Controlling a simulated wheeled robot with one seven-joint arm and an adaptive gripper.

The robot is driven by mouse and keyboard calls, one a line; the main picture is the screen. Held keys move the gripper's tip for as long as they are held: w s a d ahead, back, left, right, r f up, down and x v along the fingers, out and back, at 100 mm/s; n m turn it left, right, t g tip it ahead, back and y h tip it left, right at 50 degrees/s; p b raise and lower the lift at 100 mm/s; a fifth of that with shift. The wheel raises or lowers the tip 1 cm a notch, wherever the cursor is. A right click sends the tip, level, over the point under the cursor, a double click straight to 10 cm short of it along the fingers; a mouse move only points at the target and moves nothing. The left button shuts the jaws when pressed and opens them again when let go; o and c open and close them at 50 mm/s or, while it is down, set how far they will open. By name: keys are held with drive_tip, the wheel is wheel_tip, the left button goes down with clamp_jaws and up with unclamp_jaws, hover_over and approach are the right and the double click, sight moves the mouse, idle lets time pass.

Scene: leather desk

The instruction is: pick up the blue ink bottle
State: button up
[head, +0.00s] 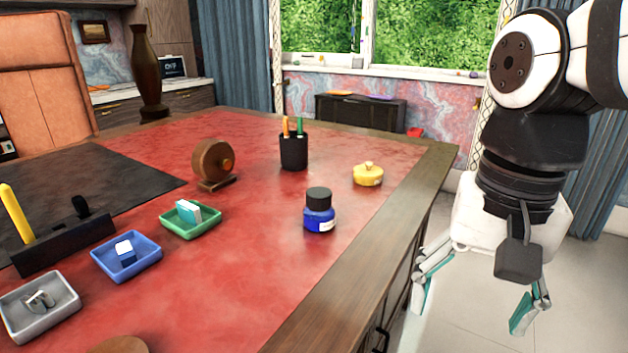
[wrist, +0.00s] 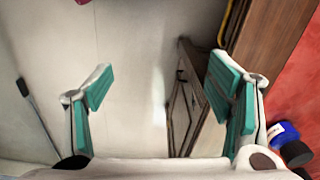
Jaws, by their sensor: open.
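The blue ink bottle (head: 319,212) stands upright on the red leather desk top, near its right wooden edge. It has a black cap and a pale label. In the wrist view the bottle (wrist: 284,134) shows at the lower right, outside the fingers. My gripper (head: 472,304) hangs beyond the desk's right edge, over the floor, to the right of the bottle and apart from it. Its teal-padded fingers are spread wide with nothing between them, as the wrist view (wrist: 168,100) also shows.
A yellow round pot (head: 368,175) and a black pen cup (head: 294,152) stand behind the bottle. A wooden roller (head: 213,163) and green (head: 191,224), blue (head: 104,267) and grey (head: 20,318) trays lie left. The desk's wooden edge (head: 372,270) lies between gripper and bottle.

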drive_tip(key=w+a+r+m+p, duration=0.3)
drive_tip(key=w+r+p, duration=0.1)
drive_tip(key=w, duration=0.4)
drive_tip(key=w+a+r+m+p, duration=0.2)
drive_tip(key=w+r+m+p, duration=0.1)
drive_tip(key=w+r+p, duration=0.3)
drive_tip(key=m+p, duration=0.7)
drive_tip(key=p, duration=0.2)
hover_over(319, 209)
drive_tip(key=w, duration=0.2)
drive_tip(key=f, duration=0.2)
drive_tip(key=shift+f+m, duration=0.15)
drive_tip(key=shift+m, duration=0.15)
wheel_tip(319, 209, down, 14)
drive_tip(key=shift+w+r+b, duration=0.1)
drive_tip(key=shift+r+b, duration=0.1)
drive_tip(key=shift+b, duration=0.75)
drive_tip(key=shift+c, duration=0.3)
drive_tip(key=shift+r, duration=0.1)
drive_tip(key=c, duration=1.4)
